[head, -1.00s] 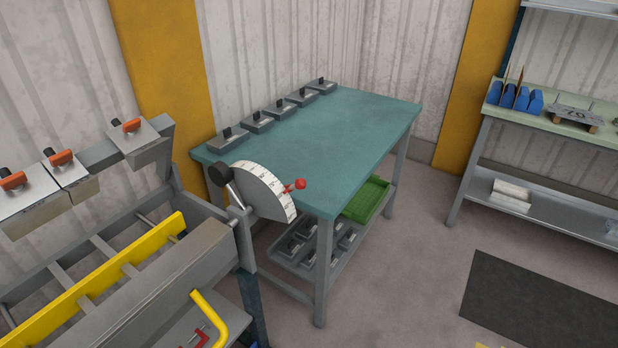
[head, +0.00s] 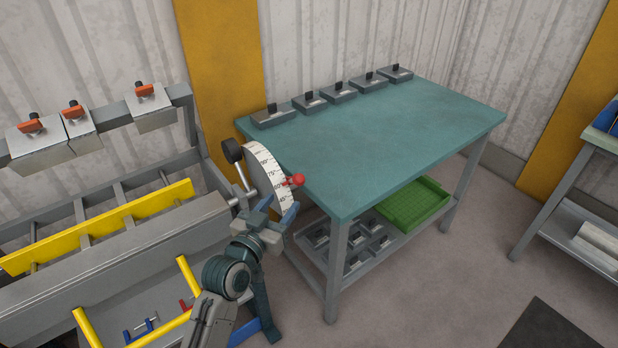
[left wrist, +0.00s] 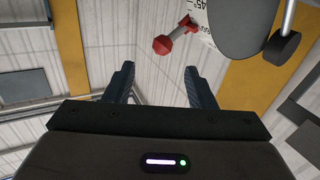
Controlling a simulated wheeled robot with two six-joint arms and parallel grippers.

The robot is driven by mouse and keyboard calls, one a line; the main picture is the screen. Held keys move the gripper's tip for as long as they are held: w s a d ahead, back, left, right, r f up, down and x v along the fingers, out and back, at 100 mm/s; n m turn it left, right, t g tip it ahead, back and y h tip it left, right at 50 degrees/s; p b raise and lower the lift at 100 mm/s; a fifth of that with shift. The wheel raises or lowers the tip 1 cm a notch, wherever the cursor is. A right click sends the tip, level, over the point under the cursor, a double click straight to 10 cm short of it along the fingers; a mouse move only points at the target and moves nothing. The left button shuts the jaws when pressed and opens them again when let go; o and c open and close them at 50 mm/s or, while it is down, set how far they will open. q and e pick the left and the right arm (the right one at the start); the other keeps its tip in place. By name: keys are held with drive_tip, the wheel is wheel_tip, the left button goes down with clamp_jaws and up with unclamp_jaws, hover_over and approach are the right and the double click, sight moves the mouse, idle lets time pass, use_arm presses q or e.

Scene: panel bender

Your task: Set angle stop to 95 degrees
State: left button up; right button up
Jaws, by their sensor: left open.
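The white angle scale (head: 268,168) is a quarter disc with printed numbers at the right end of the panel bender (head: 110,268). The red angle stop knob (head: 295,180) sits at the scale's outer edge, by the lower numbers in the head view. In the left wrist view the red knob (left wrist: 163,44) and its pin show above the fingers, beside the scale (left wrist: 203,22). My left gripper (head: 277,216) is just below the knob in the head view; its open, empty fingers also show in the wrist view (left wrist: 158,85). They are apart from the knob. My right gripper is not in view.
A teal table (head: 400,140) with several grey blocks is close behind the scale. A green crate (head: 412,204) sits on its lower shelf. Yellow handles (head: 88,328) are at the bender's front.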

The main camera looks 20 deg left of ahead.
sight(296, 182)
use_arm(q)
drive_tip(key=w+p, duration=0.1)
drive_tip(key=w, duration=0.2)
drive_tip(key=w+d+p, duration=0.1)
drive_tip(key=w, duration=0.5)
drive_tip(key=shift+w+d+p, duration=0.2)
drive_tip(key=shift+p, duration=0.2)
drive_tip(key=shift+w, duration=0.45)
clamp_jaws()
drive_tip(key=shift+r, duration=0.1)
